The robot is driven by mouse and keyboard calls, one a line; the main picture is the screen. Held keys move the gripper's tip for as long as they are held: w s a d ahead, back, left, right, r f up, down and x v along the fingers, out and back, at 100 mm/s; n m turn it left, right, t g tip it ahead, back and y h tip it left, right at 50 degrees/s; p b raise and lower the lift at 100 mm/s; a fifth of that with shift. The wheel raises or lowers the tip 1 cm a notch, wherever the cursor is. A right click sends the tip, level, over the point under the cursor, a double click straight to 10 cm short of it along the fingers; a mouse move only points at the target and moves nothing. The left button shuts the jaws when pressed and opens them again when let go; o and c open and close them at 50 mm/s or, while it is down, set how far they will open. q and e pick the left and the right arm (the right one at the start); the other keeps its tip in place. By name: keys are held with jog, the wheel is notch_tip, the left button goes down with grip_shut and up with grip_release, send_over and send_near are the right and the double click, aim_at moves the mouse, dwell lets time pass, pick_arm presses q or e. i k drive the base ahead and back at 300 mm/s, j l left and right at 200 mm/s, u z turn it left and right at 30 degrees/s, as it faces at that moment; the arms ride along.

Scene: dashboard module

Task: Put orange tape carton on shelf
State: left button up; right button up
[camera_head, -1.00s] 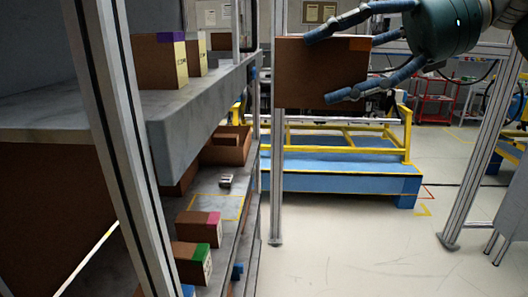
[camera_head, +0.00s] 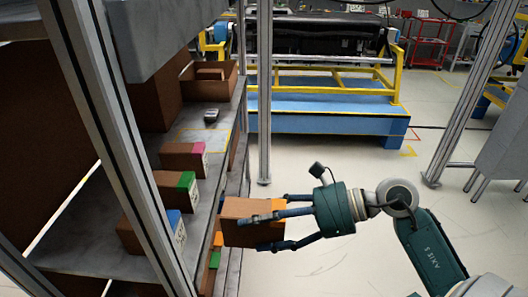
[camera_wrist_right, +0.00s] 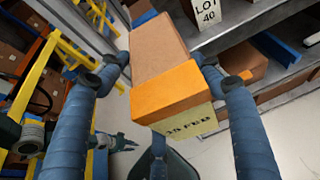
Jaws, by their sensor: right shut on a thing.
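The orange tape carton (camera_head: 250,225) is a brown box with an orange band on one end. My right gripper (camera_head: 262,228) is shut on it, with fingers along its sides. It is held just right of the shelf (camera_head: 215,165), off its front edge, in the head view. In the right wrist view the carton (camera_wrist_right: 160,50) lies between the blue fingers, its orange band and a pale label facing the camera. A small dark gripper, seemingly my left one (camera_wrist_right: 118,143), shows low in the right wrist view; its jaws are unclear.
Cartons with pink (camera_head: 182,158), green (camera_head: 176,188) and blue (camera_head: 160,232) tape stand along the shelf. Behind them are a yellow-outlined patch (camera_head: 203,138), a small grey object (camera_head: 211,116) and an open box (camera_head: 208,85). Metal posts (camera_head: 264,100) flank the shelf.

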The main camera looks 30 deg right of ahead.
aim_at(201, 140)
jog(key=i+l, duration=0.2)
jog(key=l, duration=0.15)
jog(key=i+l, duration=0.15)
jog(key=l, duration=0.2)
jog(key=i+l, duration=0.2)
jog(key=l, duration=0.15)
jog(key=i+l, duration=0.15)
jog(key=l, duration=0.15)
jog(key=i+l, duration=0.2)
jog(key=l, duration=0.15)
